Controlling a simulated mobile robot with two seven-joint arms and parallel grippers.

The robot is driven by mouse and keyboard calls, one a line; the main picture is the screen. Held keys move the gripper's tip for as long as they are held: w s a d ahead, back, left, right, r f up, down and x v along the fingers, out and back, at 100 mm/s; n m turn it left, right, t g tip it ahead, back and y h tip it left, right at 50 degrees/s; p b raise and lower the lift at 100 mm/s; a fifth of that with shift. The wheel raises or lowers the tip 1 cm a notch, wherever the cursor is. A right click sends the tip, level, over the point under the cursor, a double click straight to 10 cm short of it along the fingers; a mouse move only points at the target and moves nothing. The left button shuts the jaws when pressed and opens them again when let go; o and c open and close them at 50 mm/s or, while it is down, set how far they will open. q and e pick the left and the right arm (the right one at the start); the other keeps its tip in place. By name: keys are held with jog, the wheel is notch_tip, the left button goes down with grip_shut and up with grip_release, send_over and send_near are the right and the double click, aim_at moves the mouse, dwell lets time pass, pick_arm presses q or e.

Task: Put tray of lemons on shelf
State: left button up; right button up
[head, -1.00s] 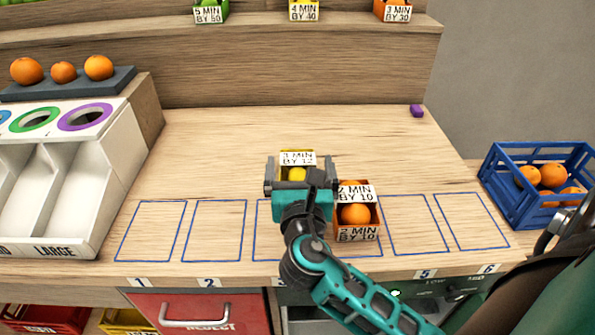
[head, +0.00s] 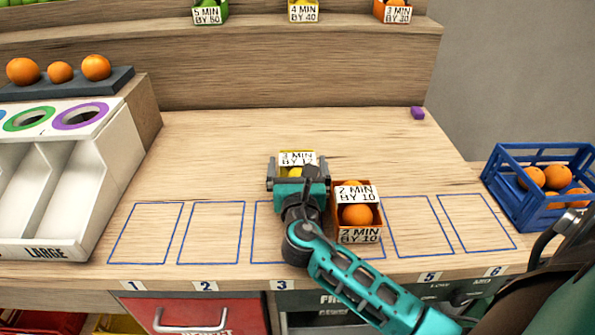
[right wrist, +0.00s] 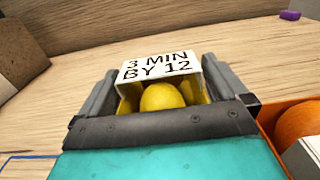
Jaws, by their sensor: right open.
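The yellow tray of lemons (head: 297,157), with a "3 MIN BY 12" card, stands on the wooden counter beyond the outlined squares. My right gripper (head: 298,168) is open around it, one finger on each side; I cannot tell whether the fingers touch it. In the right wrist view the tray's card (right wrist: 160,65) and a lemon (right wrist: 162,97) show between the two fingers (right wrist: 160,100). The shelf (head: 270,25) runs along the back above the counter and holds a green, a yellow and an orange tray. My left gripper is not in view.
An orange tray (head: 357,236) with "2 MIN BY 10" cards stands just right of my right gripper. A white sorter (head: 90,180) is at left and a blue crate of oranges (head: 515,190) at right. A small purple block (head: 417,113) lies at the back right. Counter space left of the tray is clear.

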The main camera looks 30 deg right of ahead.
jog(key=shift+c, duration=0.4)
jog(key=c, duration=0.7)
jog(key=shift+c, duration=1.2)
jog(key=shift+r, duration=0.2)
